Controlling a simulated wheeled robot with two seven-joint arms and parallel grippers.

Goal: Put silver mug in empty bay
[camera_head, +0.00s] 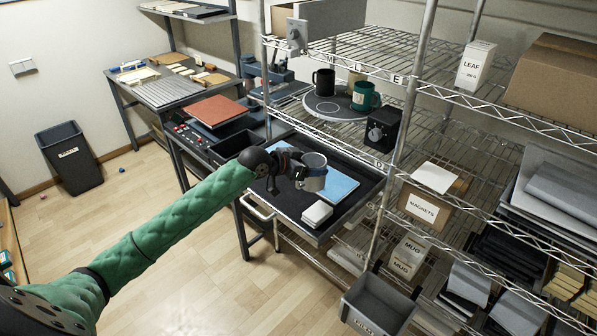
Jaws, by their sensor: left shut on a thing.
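The silver mug (314,181) is in my left gripper (299,174), whose jaws are shut on the mug's left side. The mug is roughly upright above the dark pull-out tray (283,208), in front of a light blue sheet (339,185). I cannot tell how far it is above the tray. A round grey plate (327,108) on the wire shelf carries a black mug (323,82), a tan mug (355,77) and a green mug (366,96). Bare surface shows at the plate's front left. I cannot tell for certain which spot is the empty bay. My right gripper is out of view.
A black box with a dial (383,129) stands right of the plate. Shelf posts (405,125) and wire shelf edges border the tray. A white block (317,213) lies at the tray's front. A magnets box (424,208) is to the right. Open floor (190,290) lies in front.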

